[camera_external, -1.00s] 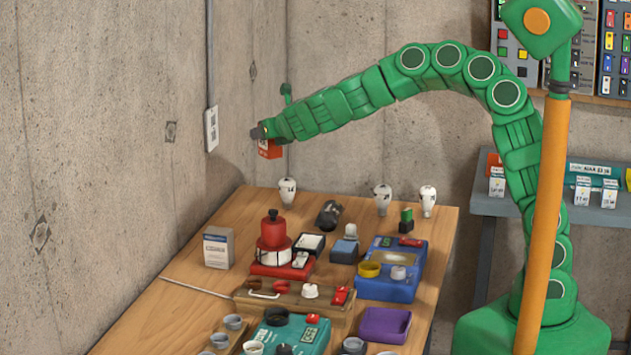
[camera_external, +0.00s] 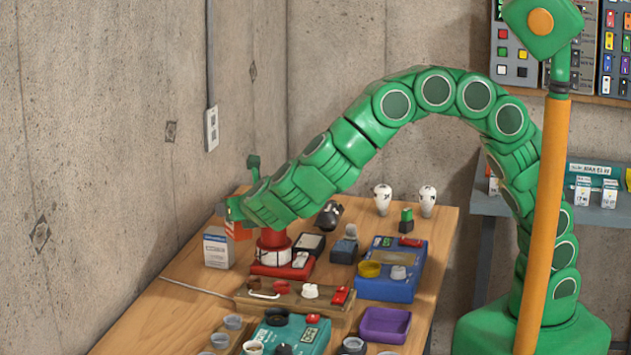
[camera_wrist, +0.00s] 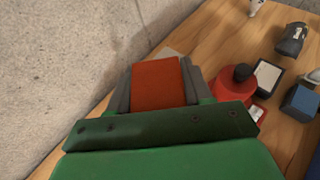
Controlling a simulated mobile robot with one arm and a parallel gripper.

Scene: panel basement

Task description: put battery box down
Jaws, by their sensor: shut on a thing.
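The battery box (camera_wrist: 158,84), an orange-red block, sits between the two grey fingers of my gripper in the wrist view. In the external view a strip of the battery box (camera_external: 238,231) shows at the end of my arm, low over the table's back left part. My gripper (camera_external: 226,209) is shut on it, partly hidden by my arm. The battery box appears just above or behind a white carton (camera_external: 218,250). I cannot tell whether it touches the table or the carton.
A red device with a round knob (camera_wrist: 232,86) stands close right of my gripper. Black, blue and white items crowd the wooden table (camera_external: 178,270) further right. A concrete wall (camera_wrist: 60,60) rises close on the left. Some bare wood shows beyond the battery box.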

